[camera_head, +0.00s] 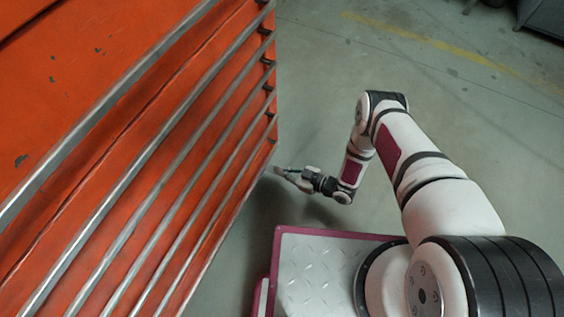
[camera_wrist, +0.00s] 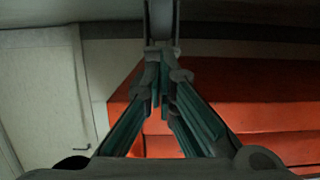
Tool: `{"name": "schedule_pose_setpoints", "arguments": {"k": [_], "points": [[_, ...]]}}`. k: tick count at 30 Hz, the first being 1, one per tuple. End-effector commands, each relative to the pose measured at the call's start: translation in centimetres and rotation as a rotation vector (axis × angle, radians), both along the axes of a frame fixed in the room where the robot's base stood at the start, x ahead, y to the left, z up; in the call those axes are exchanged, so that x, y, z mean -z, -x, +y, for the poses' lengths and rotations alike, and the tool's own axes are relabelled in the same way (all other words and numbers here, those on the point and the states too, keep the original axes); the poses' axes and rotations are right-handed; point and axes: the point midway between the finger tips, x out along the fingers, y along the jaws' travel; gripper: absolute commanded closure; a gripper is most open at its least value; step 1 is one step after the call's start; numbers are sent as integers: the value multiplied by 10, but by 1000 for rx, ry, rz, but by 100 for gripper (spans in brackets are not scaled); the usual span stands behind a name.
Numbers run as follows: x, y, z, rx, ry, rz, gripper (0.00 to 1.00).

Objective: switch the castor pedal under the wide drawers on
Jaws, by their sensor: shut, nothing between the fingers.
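The wide drawers (camera_head: 150,150) are an orange cabinet with long silver handles, filling the left of the head view. Orange cabinet surface (camera_wrist: 230,120) also shows at the right in the wrist view. My gripper (camera_head: 292,172) is low near the floor, beside the cabinet's lower far corner. In the wrist view its fingers (camera_wrist: 161,60) come together, shut with nothing between them. A grey upright bar (camera_wrist: 162,18) shows just beyond the fingertips; I cannot tell whether it is part of the castor or its pedal. The pedal is not clearly visible, nor is its state.
Bare concrete floor (camera_head: 320,60) with a faded yellow line lies to the right of the cabinet. A dark object (camera_head: 546,16) stands at the top right. A pale panel (camera_wrist: 45,100) is at the left in the wrist view. The cabinet side is close to my gripper.

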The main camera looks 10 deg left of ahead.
Motion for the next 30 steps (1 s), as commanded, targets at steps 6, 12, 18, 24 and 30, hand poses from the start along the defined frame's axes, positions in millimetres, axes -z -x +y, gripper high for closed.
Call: {"name": "schedule_pose_setpoints", "arguments": {"k": [6, 12, 18, 24, 30], "points": [[10, 0, 1, 0, 0, -1, 100], [13, 0, 1, 0, 0, -1, 100], [13, 0, 1, 0, -1, -1, 100], [13, 0, 1, 0, 0, -1, 100], [9, -3, 3, -1, -1, -1, 100]]}}
